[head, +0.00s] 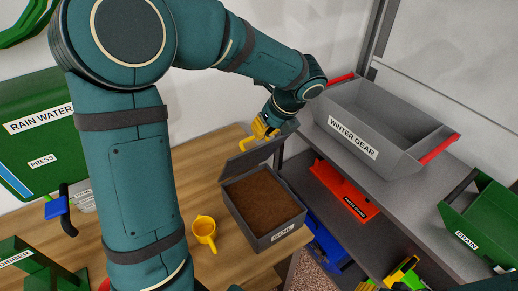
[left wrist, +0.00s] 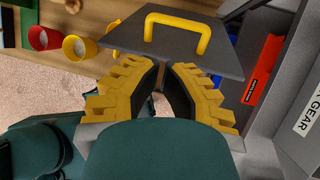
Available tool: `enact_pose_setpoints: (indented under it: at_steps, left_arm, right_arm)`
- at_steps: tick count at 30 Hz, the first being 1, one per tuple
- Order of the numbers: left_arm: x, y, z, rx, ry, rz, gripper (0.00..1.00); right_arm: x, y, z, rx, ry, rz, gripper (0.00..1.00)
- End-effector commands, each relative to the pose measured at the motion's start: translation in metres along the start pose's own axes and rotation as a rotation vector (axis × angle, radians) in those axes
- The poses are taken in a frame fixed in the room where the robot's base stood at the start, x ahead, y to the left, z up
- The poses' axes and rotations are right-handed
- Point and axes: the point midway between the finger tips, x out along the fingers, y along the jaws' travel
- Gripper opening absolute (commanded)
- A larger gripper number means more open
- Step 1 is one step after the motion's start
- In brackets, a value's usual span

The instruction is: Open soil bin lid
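The grey soil bin (head: 284,236) stands on the wooden table in the head view, full of brown soil (head: 262,200). Its dark grey lid (head: 250,158) stands raised and tilted at the bin's back edge. The lid (left wrist: 215,62) also shows in the left wrist view, with a yellow handle (left wrist: 176,35). My left gripper (head: 262,130) is just above the lid in the head view. In the left wrist view its yellow fingers (left wrist: 165,75) are apart, with nothing between them, and the handle lies beyond their tips. My right gripper (head: 402,272) seems to show partly at the lower right edge.
A grey "WINTER GEAR" bin (head: 352,138) with red handles sits on the metal shelf at right. Red (head: 342,192) and blue (head: 326,240) bins sit lower, and a green bin (head: 485,215) is at far right.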

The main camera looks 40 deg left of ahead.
Motion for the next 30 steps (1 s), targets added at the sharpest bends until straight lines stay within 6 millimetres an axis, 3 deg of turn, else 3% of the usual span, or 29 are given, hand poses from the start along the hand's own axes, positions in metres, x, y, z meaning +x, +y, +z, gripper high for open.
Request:
enact_pose_setpoints:
  at_steps: [1,6,9,15,22,30]
  left_arm:
    - [0.016,-0.003,-0.029,0.019,-0.063,0.049,0.00]
    - [0.040,0.001,-0.089,-0.008,-0.365,0.110,0.00]
    - [0.046,0.001,-0.115,-0.030,-0.550,0.062,0.00]
    - [0.045,-0.002,-0.148,-0.069,-0.793,-0.114,0.00]
    - [0.045,-0.004,-0.153,-0.090,-0.857,-0.195,0.00]
    - [0.072,-0.008,-0.121,-0.094,-0.854,-0.187,0.00]
  right_arm:
    - [0.013,0.005,0.002,0.000,0.000,0.001,0.47]
    - [0.036,0.013,0.005,0.002,0.001,0.005,0.47]
    - [0.048,0.017,0.006,0.003,0.001,0.007,0.47]
    - [0.063,0.023,0.008,0.004,0.002,0.010,0.47]
    - [0.066,0.024,0.009,0.004,0.003,0.011,0.47]
    - [0.066,0.024,0.009,0.003,0.003,0.011,0.47]
